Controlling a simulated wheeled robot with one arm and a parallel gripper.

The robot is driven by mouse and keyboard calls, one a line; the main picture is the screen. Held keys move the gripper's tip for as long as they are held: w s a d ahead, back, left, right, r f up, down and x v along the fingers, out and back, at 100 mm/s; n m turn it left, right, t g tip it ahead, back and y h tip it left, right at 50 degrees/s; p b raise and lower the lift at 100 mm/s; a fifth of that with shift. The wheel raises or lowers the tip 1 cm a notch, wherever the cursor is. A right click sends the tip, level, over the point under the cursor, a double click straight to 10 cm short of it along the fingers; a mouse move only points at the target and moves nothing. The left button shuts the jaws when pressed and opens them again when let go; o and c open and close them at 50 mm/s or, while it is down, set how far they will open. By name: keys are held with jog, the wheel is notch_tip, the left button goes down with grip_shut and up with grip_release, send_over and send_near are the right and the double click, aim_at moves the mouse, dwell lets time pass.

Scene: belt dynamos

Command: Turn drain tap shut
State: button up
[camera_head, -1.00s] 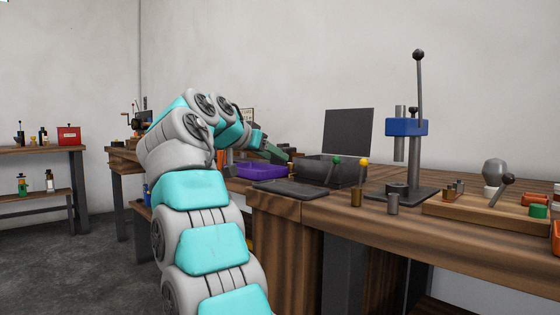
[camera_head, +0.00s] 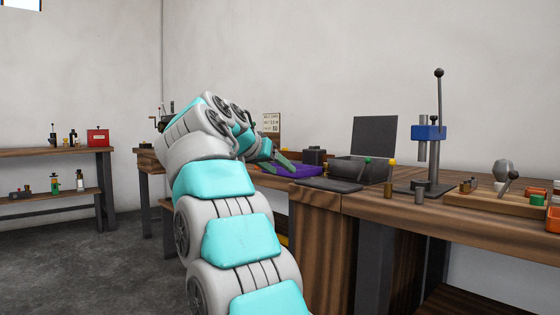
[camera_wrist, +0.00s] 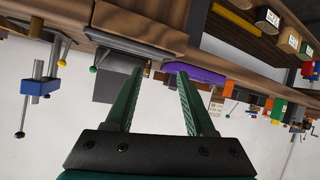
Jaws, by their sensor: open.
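I cannot pick out the drain tap for certain. A dark basin (camera_head: 362,169) with an upright dark panel (camera_head: 375,137) behind it stands on the bench. A green-knobbed lever (camera_head: 367,163) shows in front of it; its knob also appears in the wrist view (camera_wrist: 93,69). My gripper (camera_head: 290,165) reaches over the bench's left part, near the purple tray (camera_head: 302,171). In the wrist view, which looks upside down, its two green fingers (camera_wrist: 160,72) are apart with nothing between them. The basin is partly behind the left finger there.
A dark flat plate (camera_head: 330,185) lies at the bench's front edge. A blue-headed press (camera_head: 428,133) stands to the right, with a wooden tray (camera_head: 490,199) beyond it. A shelf bench (camera_head: 60,152) with a red box (camera_head: 98,137) is at the far left. Open floor lies between.

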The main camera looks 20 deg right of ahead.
jog(key=s+a+f+n+g+y+p, duration=0.1)
jog(key=s+f+n, duration=0.4)
jog(key=f, duration=0.5)
jog(key=shift+s+a+f+g+y+p, duration=0.35)
jog(key=shift+s+a+g+y+p, duration=0.1)
jog(key=shift+s+a+y, duration=0.65)
jog(key=shift+d, duration=0.15)
